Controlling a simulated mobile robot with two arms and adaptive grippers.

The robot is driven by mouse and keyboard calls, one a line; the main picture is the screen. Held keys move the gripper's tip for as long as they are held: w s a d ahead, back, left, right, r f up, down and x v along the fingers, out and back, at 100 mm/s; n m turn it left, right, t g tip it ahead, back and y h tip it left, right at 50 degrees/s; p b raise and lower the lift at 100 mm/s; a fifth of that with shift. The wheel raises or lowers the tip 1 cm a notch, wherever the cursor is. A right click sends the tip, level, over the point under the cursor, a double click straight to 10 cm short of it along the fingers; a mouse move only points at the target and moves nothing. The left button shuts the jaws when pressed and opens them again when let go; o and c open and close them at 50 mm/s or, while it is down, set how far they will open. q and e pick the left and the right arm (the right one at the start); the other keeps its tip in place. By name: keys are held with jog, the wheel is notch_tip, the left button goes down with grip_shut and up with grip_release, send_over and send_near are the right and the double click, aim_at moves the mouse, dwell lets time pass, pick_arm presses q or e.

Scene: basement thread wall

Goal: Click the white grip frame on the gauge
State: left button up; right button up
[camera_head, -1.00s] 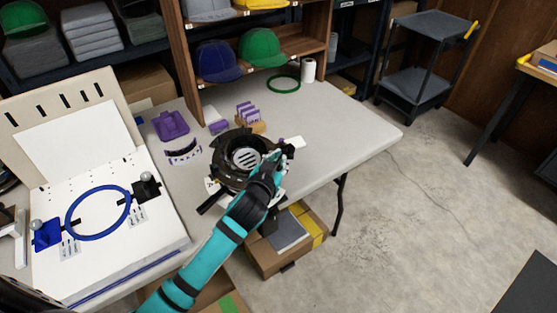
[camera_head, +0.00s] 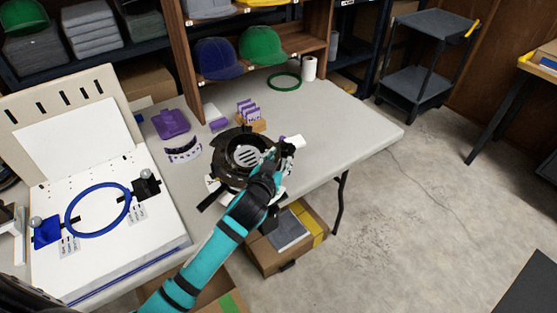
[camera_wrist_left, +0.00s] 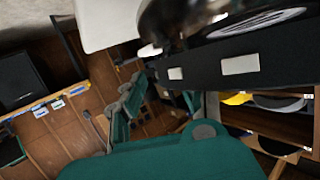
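The gauge (camera_head: 232,178), a round black device with a slotted pale disc inside, stands near the table's front edge. My left gripper (camera_head: 287,151) is at the gauge's right side, its teal arm crossing in front of it. A small white piece (camera_head: 296,142), which looks like the white grip frame, sticks out past the fingertips. It appears held in the gripper, but the fingers' contact is hard to see. In the left wrist view a large white surface (camera_wrist_left: 105,25) lies beside the dark gauge body (camera_wrist_left: 185,20). My right gripper is out of view.
A white board with a blue hoop (camera_head: 70,222) stands at left. Purple parts (camera_head: 172,123) and a wooden block with purple cards (camera_head: 249,120) lie behind the gauge. The table's right part is clear.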

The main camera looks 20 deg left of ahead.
pick_arm(q)
jog(key=shift+s+f, duration=0.15)
jog(key=shift+s, duration=0.3)
jog(key=v, duration=1.1)
jog(key=shift+r, duration=0.35)
jog(key=s+a+f+g, duration=0.1)
jog(key=s+f+g, duration=0.55)
jog(key=s, duration=0.45)
jog(key=s+a+f+g, duration=0.2)
jog(key=s+f+g, duration=0.4)
jog(key=s, duration=0.4)
jog(key=s+f+m+p, duration=0.1)
jog(key=s+f, duration=0.2)
jog(key=f, duration=2.5)
jog(key=s+a+f+g, duration=0.1)
jog(key=s+a+f, duration=0.1)
jog(key=s+f, duration=1.1)
jog(key=s, duration=0.3)
jog(key=shift+a+f+p, duration=0.2)
jog(key=shift+a+p, duration=0.05)
jog(key=shift+p, duration=0.05)
